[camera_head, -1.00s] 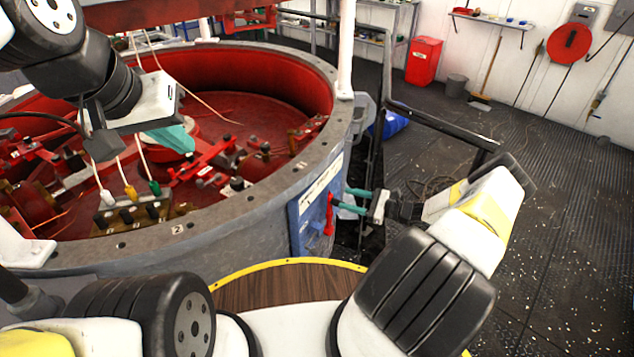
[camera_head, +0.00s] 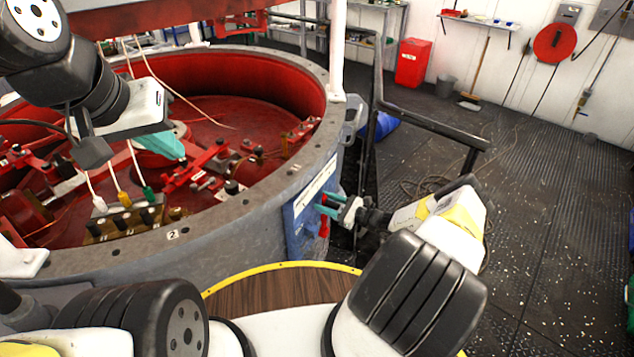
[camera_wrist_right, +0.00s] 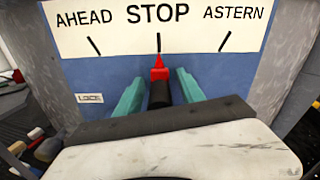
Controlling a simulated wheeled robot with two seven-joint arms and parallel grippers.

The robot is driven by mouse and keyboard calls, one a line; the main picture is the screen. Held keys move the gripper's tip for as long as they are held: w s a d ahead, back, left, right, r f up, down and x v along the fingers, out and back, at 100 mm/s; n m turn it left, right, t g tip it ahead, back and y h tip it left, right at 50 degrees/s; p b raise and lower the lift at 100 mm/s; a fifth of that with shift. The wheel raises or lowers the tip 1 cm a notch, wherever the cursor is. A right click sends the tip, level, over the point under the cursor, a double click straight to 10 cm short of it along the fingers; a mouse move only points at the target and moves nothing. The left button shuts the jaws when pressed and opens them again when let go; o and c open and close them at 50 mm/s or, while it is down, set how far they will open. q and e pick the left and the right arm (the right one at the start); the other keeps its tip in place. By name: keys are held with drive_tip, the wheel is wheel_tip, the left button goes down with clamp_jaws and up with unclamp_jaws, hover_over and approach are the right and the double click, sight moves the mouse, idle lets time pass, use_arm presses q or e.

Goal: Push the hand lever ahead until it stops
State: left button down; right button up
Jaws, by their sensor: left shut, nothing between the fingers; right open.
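The hand lever is on a blue panel (camera_head: 297,232) on the outside of the grey round casing. In the right wrist view its red pointer (camera_wrist_right: 159,66) points at the STOP mark on the white AHEAD–STOP–ASTERN plate (camera_wrist_right: 84,38); AHEAD is at left, ASTERN at right. My right gripper (camera_wrist_right: 159,90) is open, with one teal finger on each side of the lever's dark shaft and visible gaps. In the head view the right gripper (camera_head: 328,204) is at the panel, above a red part (camera_head: 323,228). My left gripper (camera_head: 163,146) is shut and empty over the casing.
The open casing (camera_head: 250,100) holds red machinery and several cable plugs (camera_head: 125,200). A black rail (camera_head: 425,125) runs behind my right arm. A small LOCK plate (camera_wrist_right: 90,98) is left of the lever. The deck at right is mostly clear.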

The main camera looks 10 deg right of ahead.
clamp_jaws()
idle(1.4)
